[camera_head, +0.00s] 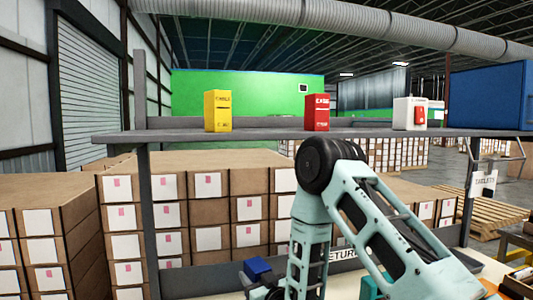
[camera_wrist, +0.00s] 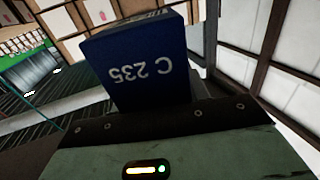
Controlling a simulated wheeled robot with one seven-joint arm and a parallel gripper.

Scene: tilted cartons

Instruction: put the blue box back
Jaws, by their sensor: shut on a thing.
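The blue box (camera_wrist: 140,65) is large in the wrist view, with "C 235" in white on its face, upside down in the picture. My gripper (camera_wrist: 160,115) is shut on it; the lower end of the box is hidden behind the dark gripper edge. In the head view the blue box (camera_head: 257,267) shows small, low in the picture, below the shelf board (camera_head: 270,135) and left of my forearm. The fingers are mostly hidden there. On the shelf stand a yellow carton (camera_head: 217,111), a red carton (camera_head: 317,113) and a white carton with a red patch (camera_head: 409,114), all upright.
A big blue bin (camera_head: 490,96) takes the shelf's right end. Free gaps lie between the cartons on the shelf. A grey post (camera_head: 147,220) holds the shelf at left. Stacked brown boxes (camera_head: 215,190) stand behind, and a label sign (camera_head: 483,184) hangs at right.

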